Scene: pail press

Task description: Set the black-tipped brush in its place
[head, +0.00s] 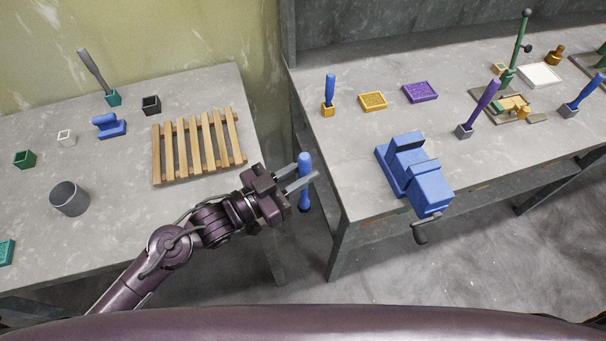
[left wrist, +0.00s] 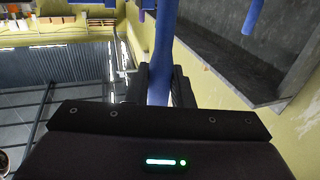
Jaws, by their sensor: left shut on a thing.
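My left gripper (head: 308,171) is shut on a blue-handled brush (head: 305,196) and holds it roughly upright over the gap between the two benches. The brush also shows in the left wrist view (left wrist: 163,48), passing between the dark fingers (left wrist: 164,88). A small empty-looking black cup (head: 151,105) stands on the left bench, behind the slatted rack. My right gripper is not in view.
A blue vise (head: 415,172) sits on the right bench (head: 345,165), with several tools in cups behind.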

